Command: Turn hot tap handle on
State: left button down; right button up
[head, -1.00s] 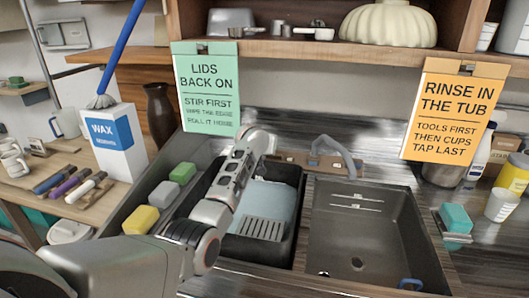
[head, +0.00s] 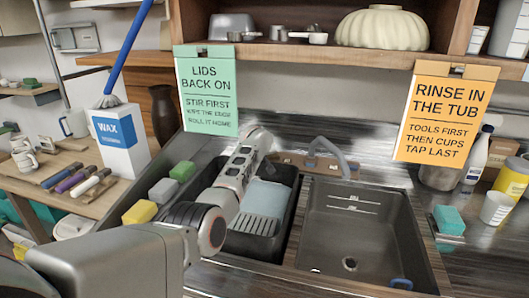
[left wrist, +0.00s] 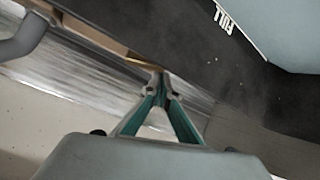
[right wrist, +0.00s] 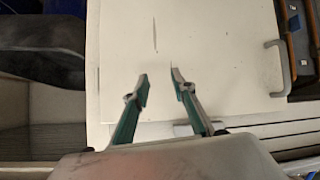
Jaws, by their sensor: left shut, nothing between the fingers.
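The grey tap spout (head: 328,150) curves over the back rim of the sink from a wooden-looking mount (head: 290,160). In the left wrist view, part of the spout (left wrist: 25,38) shows at the upper left, beside the mount (left wrist: 105,38). My left arm reaches over the dark tub to the left of the tap and hides what lies behind it. My left gripper (left wrist: 161,77) is shut and empty, its tips close to the mount's end. Contact cannot be told. No hot tap handle is clearly visible. My right gripper (right wrist: 158,82) is open and empty, facing pale cabinet fronts.
The empty sink basin (head: 365,235) lies right of the dark tub (head: 250,245), which holds a light blue thing (head: 265,200). Two signs, one green (head: 206,95) and one orange (head: 443,112), hang above the back counter. Blocks and a wax box (head: 117,140) stand left.

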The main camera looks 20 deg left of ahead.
pick_arm(q)
jog(key=shift+s+d+f+n, duration=0.1)
jog(key=shift+d+n, duration=0.05)
jog(key=shift+n, duration=0.55)
jog(key=shift+s+f+n+g+y, duration=0.15)
jog(key=shift+n+g+y, duration=0.25)
jog(key=shift+n, duration=0.2)
jog(key=n+g+b, duration=0.1)
jog(key=n+b, duration=0.2)
jog(key=s+n+g+b, duration=0.1)
jog(key=n+b, duration=0.2)
jog(key=d+n+g+y+b, duration=0.1)
jog(key=n+b, duration=0.3)
jog(key=shift+s+f, duration=0.15)
jog(key=shift+f, duration=0.25)
pick_arm(e)
notch_tip(320, 180, down, 9)
jog(key=d, duration=0.1)
jog(key=shift+s+h, duration=0.25)
jog(key=shift+h, duration=0.05)
jog(key=shift+s, duration=0.1)
